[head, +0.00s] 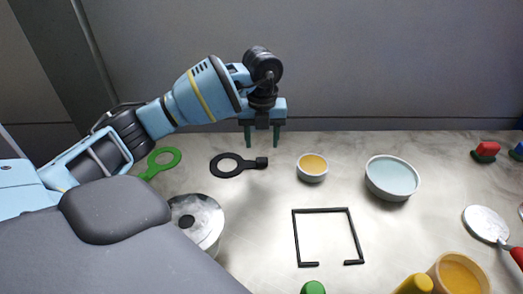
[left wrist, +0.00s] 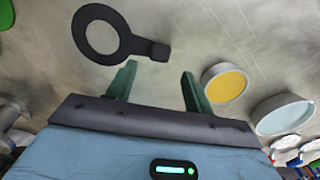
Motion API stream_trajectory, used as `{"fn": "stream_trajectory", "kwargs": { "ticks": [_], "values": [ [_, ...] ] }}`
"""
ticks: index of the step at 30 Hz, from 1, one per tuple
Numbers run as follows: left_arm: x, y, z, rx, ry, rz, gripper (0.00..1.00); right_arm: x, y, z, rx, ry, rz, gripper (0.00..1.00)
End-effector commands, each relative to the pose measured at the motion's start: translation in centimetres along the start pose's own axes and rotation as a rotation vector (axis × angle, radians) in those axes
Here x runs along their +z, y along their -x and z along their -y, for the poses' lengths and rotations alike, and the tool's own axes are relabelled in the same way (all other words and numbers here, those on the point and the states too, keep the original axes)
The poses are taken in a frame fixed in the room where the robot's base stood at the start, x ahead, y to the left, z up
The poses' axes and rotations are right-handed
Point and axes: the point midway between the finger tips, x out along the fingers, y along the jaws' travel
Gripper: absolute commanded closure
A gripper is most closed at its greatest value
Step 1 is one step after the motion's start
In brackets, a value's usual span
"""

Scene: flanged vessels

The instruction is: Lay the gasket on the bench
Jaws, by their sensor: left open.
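A black ring-shaped gasket (head: 228,165) with a tab and a small block at its end lies on the bench (head: 260,215). It also shows in the left wrist view (left wrist: 98,35), its block just beyond the left fingertip. My right gripper is not in view.
A round metal flanged vessel (head: 205,218) stands at the left, partly hidden. A yellow-filled bowl (head: 312,168) and a pale blue one (head: 392,178) stand right of the gripper. A black open frame (head: 357,235) lies in front, with clear bench inside it.

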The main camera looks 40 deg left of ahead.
Motion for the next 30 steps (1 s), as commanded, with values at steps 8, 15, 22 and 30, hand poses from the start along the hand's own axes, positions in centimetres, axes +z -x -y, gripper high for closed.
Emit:
{"fn": "stream_trajectory", "kwargs": {
  "ticks": [8,15,22,30],
  "values": [
    [0.0,4.7,0.0,-0.002,0.001,0.001,0.48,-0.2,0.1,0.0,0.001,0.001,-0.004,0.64],
    [0.0,6.0,0.0,0.0,0.001,-0.001,0.48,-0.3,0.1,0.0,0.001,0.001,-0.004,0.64],
    [0.0,6.0,0.0,0.0,0.001,-0.001,0.48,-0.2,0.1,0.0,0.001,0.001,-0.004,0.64],
    [0.0,6.0,0.0,0.0,0.0,-0.001,0.48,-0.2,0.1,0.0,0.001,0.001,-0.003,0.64]
  ]
}}
